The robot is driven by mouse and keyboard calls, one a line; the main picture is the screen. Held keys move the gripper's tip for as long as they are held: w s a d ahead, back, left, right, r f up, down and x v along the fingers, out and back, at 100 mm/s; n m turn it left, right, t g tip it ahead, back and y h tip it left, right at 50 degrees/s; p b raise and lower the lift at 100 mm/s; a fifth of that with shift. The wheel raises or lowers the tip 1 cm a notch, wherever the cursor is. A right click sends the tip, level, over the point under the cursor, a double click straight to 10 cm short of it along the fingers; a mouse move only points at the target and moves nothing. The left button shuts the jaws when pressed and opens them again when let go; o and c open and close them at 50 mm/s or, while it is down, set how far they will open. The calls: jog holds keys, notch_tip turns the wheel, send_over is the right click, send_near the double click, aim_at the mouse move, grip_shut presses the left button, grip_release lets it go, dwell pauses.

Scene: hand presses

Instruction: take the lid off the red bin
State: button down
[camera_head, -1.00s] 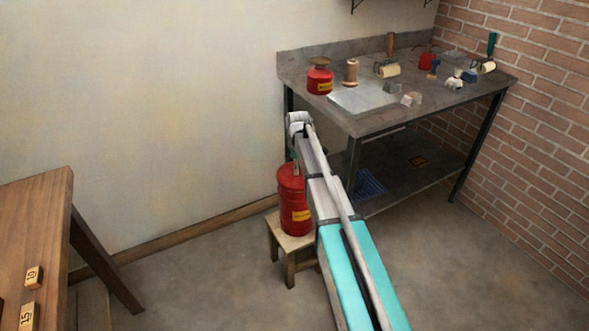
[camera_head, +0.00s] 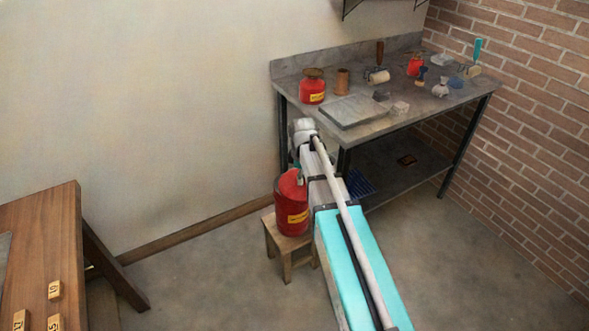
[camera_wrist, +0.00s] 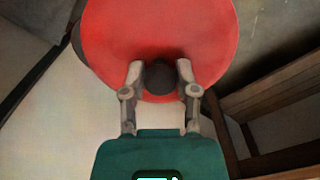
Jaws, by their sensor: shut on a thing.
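The red bin (camera_head: 292,217), with a yellow label, stands on a small wooden stool (camera_head: 271,236) in the head view. Its red lid (camera_head: 289,181) shows at the top and looks tilted there; I cannot tell whether it still touches the rim. In the wrist view the round red lid (camera_wrist: 160,25) fills the upper middle. My gripper (camera_wrist: 160,70) is shut on the lid's dark knob (camera_wrist: 161,82), one finger on each side. In the head view my arm hides the right side of the bin and most of the gripper.
A grey workbench (camera_head: 375,128) stands behind, holding a red can (camera_head: 312,88), a brown cylinder (camera_head: 342,81), a flat grey slab (camera_head: 353,111) and several small tools. A wooden table (camera_head: 50,235) is at left. Open floor lies between table and stool.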

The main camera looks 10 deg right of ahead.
jog(key=shift+s+r+p, duration=0.15)
jog(key=shift+s+r, duration=0.1)
jog(key=shift+s, duration=0.3)
jog(key=shift+s+r+p, duration=0.15)
jog(key=shift+s+r, duration=0.05)
jog(key=shift+s, duration=0.3)
jog(key=shift+w, duration=0.15)
